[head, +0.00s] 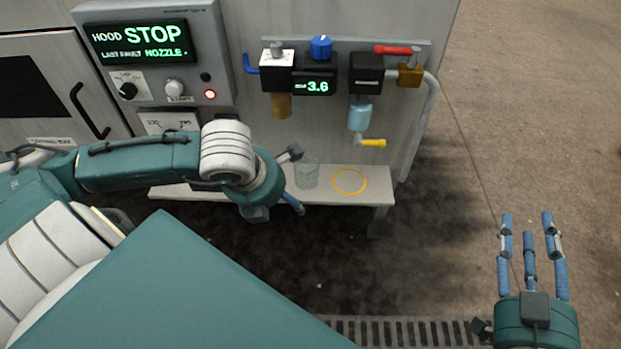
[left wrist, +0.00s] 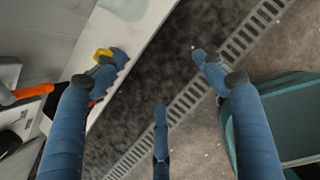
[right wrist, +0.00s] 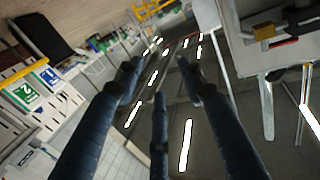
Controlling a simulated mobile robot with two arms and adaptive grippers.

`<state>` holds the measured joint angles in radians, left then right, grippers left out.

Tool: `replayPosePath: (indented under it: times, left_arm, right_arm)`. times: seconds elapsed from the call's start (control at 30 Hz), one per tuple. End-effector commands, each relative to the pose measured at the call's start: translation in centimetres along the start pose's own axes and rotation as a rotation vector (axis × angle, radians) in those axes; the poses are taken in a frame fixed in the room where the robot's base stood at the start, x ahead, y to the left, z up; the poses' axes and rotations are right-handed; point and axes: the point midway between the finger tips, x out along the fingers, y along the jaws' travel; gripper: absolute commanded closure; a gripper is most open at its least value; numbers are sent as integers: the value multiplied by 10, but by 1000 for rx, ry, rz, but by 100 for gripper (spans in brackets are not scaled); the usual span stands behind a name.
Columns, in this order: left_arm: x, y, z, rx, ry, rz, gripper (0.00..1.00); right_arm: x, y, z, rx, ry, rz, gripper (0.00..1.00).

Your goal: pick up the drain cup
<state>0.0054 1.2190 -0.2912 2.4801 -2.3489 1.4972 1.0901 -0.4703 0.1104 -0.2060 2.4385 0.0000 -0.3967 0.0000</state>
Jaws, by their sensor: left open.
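The drain cup, a clear glass cup (head: 307,174), stands upright on the low pale shelf (head: 335,194) in the head view. A yellow ring mark (head: 350,181) lies on the shelf just right of it. My left gripper (head: 293,203) is at the shelf's front edge, just left of the cup; its own wrist hides much of it. In the left wrist view its fingers (left wrist: 158,72) are spread and empty, and a clear shape that looks like the cup (left wrist: 125,8) shows at the top edge. My right gripper (head: 528,228) is open and empty, far right over the floor.
Above the shelf is a panel with a blue knob (head: 321,47), a red handle (head: 393,50), and a light-blue filter bowl (head: 361,114) over a yellow-handled drain valve (head: 372,143). A control box (head: 150,60) reads "STOP". A floor grate (head: 400,331) runs in front.

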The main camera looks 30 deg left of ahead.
Motion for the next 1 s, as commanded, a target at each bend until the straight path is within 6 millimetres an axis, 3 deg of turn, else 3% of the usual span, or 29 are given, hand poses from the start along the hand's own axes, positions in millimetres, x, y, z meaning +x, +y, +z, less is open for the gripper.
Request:
replayPosePath:
  times: [0.37, 0.6, 0.83, 1.0]
  left_arm:
    - [23, 0, 64, -4, -11, 2, 29]
    - [40, 0, 102, -1, -7, 2, 29]
    - [47, 0, 110, 2, -4, 3, 29]
    - [67, 1, 108, 0, -3, 4, 29]
  right_arm:
    - [0, 0, -4, 0, 10, 0, 60]
    - [0, -2, -19, 1, 78, -4, 60]
    - [0, -3, -27, 2, 117, -6, 60]
    - [-3, -6, -55, 6, 245, -13, 60]
